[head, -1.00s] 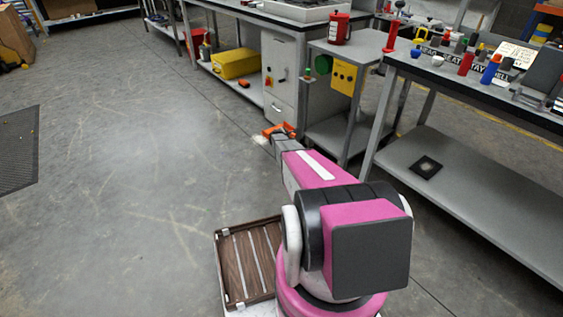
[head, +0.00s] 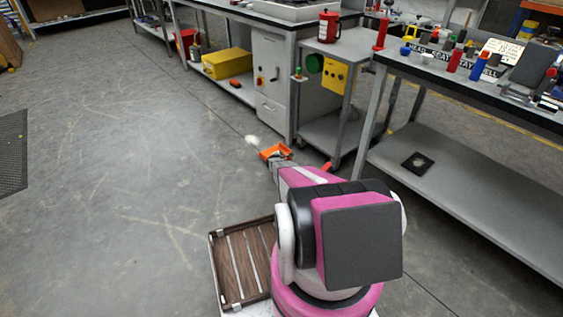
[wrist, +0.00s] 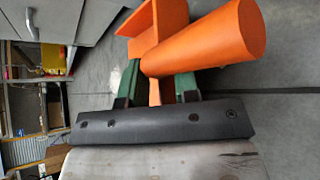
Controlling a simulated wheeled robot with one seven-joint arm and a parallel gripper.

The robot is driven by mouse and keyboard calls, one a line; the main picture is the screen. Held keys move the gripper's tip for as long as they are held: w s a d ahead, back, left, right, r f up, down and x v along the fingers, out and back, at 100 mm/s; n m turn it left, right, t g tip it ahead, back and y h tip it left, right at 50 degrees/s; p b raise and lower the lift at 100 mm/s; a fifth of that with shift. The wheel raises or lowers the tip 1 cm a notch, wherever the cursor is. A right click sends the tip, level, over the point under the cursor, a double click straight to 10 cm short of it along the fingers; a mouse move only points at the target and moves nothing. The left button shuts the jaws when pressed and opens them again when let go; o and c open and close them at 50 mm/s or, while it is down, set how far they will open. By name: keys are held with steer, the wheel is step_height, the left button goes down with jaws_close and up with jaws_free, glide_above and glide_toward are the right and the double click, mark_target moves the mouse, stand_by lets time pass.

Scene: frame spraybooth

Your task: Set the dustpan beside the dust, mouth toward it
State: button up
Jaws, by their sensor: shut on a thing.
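The orange dustpan (head: 277,151) is at the end of my arm, low over the floor in the head view. My gripper (wrist: 158,88) is shut on it, with green fingers on either side of an orange part. In the wrist view the dustpan (wrist: 205,42) shows a thick round handle and part of its pan. The pale dust patch (head: 252,140) lies on the floor just beyond the dustpan, slightly to its left. I cannot tell whether the dustpan touches the floor.
A grey cabinet (head: 271,85) and a steel trolley (head: 335,127) stand right behind the dust. A long workbench (head: 465,175) with a lower shelf is at the right. A brown slatted tray (head: 231,268) is beside my arm. Open floor (head: 120,160) lies to the left.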

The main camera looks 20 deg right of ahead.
steer(key=shift+f, duration=1.8)
steer(key=shift+f, duration=0.1)
steer(key=o, duration=1)
